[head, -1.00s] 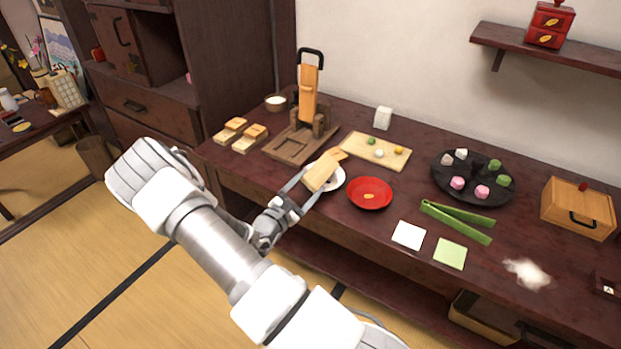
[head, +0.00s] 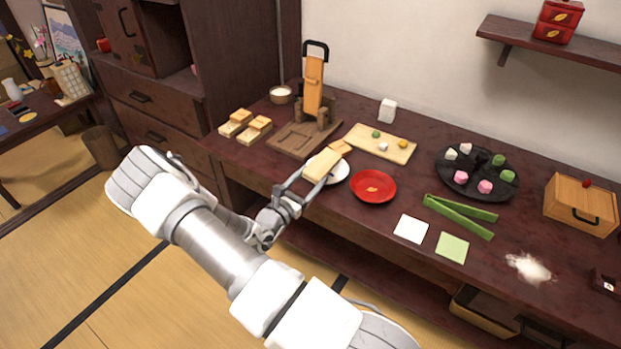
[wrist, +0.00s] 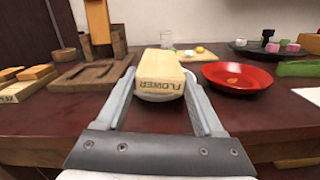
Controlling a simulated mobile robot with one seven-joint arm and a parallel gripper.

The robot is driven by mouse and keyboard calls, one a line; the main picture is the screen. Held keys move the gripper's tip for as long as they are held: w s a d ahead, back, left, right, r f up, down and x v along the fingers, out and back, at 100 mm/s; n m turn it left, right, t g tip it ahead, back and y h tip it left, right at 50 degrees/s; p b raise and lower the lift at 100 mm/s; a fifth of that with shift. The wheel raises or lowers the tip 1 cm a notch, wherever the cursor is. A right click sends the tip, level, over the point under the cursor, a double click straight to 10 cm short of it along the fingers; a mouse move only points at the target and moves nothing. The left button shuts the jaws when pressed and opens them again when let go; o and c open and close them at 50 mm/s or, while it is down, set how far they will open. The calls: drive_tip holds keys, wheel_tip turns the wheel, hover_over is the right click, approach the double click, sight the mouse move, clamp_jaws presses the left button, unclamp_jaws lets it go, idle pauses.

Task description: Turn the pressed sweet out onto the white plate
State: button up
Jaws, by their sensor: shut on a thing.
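My gripper (head: 306,181) is shut on the mould, one finger on each side. In the wrist view the mould (wrist: 161,68) sits between the fingers, its near end marked FLOWER. The plate's rim (wrist: 158,98) shows just below it. The mould covers part of the plate. I cannot tell whether they touch. The pressed sweet is not visible.
A red dish (head: 373,187) stands close right of the plate. A wooden press (head: 312,90) and two more moulds (head: 245,126) are behind and left. A board with small balls (head: 380,144), green tongs (head: 460,215) and a dark sweets tray (head: 477,172) lie to the right.

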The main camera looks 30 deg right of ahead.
idle(0.4)
wheel_tip(320, 180, up, 6)
drive_tip(key=p, duration=0.4)
drive_tip(key=shift+r, duration=0.1)
idle(0.3)
